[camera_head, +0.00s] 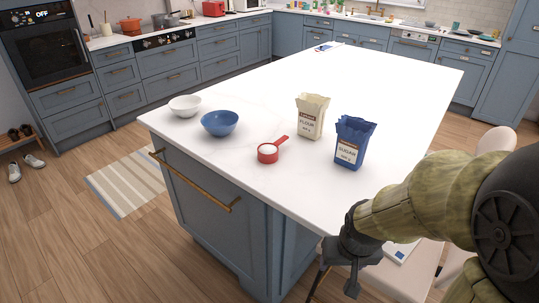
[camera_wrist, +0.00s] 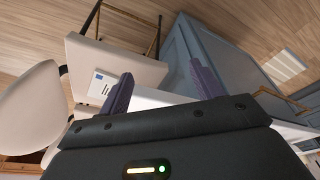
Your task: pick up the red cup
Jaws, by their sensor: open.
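The red cup (camera_head: 267,156) is a small measuring cup with a handle and white contents. It stands upright on the white island top (camera_head: 225,165), its handle pointing to the back right in the head view. My gripper (camera_head: 352,272) hangs beyond the island's near right corner, lower right of the cup and well apart from it. The wrist view shows both fingers of my gripper (camera_wrist: 162,84) spread with nothing between them. The red cup is not visible in the wrist view.
A blue bowl (camera_head: 220,124) and a white bowl (camera_head: 185,106) stand left of the cup. A flour bag (camera_head: 311,118) and a blue sugar bag (camera_head: 353,144) stand to its right. A pale chair (camera_wrist: 40,105) is near my gripper. The island's far part is mostly clear.

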